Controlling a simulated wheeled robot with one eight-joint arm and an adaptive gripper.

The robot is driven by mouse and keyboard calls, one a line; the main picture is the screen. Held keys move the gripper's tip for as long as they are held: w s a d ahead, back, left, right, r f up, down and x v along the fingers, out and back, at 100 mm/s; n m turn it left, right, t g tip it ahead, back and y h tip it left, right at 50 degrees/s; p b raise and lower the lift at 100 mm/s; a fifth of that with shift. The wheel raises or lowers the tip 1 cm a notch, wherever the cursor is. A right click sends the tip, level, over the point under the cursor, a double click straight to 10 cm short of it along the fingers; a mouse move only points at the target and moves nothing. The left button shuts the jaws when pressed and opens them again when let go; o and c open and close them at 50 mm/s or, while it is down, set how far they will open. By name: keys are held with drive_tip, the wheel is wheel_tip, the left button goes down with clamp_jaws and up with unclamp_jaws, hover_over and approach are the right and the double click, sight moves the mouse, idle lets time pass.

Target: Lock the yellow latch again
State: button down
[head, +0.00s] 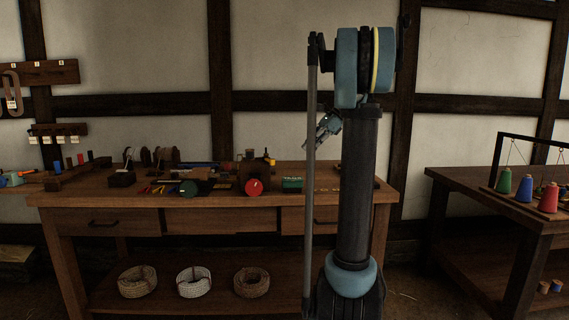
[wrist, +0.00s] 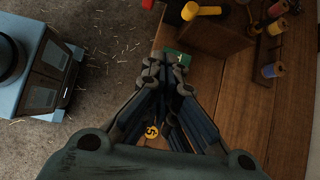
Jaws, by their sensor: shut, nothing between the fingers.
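My gripper (head: 327,125) hangs above the right part of the workbench in the head view. In the wrist view my gripper (wrist: 165,68) has its fingers together with nothing between them. A yellow knob-like piece (wrist: 198,11) sticks out beside a wooden block (wrist: 220,38) at the top of the wrist view, apart from the fingers. I cannot tell whether it is the yellow latch, or how any latch is set. A yellow round tag (wrist: 151,131) with a dark mark shows partly behind the gripper. In the head view a small yellow piece (head: 271,161) sits above the block with the red disc (head: 254,187).
The workbench (head: 330,198) carries several tools and a green box (head: 291,184), which also shows near my fingertips in the wrist view (wrist: 178,57). Colored spools (wrist: 273,70) stand at the upper right there. A second table (head: 480,185) with thread cones stands right.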

sight(268, 160)
drive_tip(key=w, duration=0.1)
drive_tip(key=w+d+r+m, duration=0.1)
drive_tip(key=w, duration=0.1)
drive_tip(key=shift+d+r+y, duration=0.1)
drive_tip(key=shift+d+y, duration=0.1)
drive_tip(key=shift+y, duration=0.1)
drive_tip(key=x, duration=1)
drive_tip(key=shift+a, duration=2.05)
drive_tip(key=shift+s+m, duration=0.1)
drive_tip(key=shift+m, duration=0.2)
drive_tip(key=shift+s+a+t, duration=0.15)
drive_tip(key=shift+a+t, duration=0.05)
drive_tip(key=shift+t, duration=0.1)
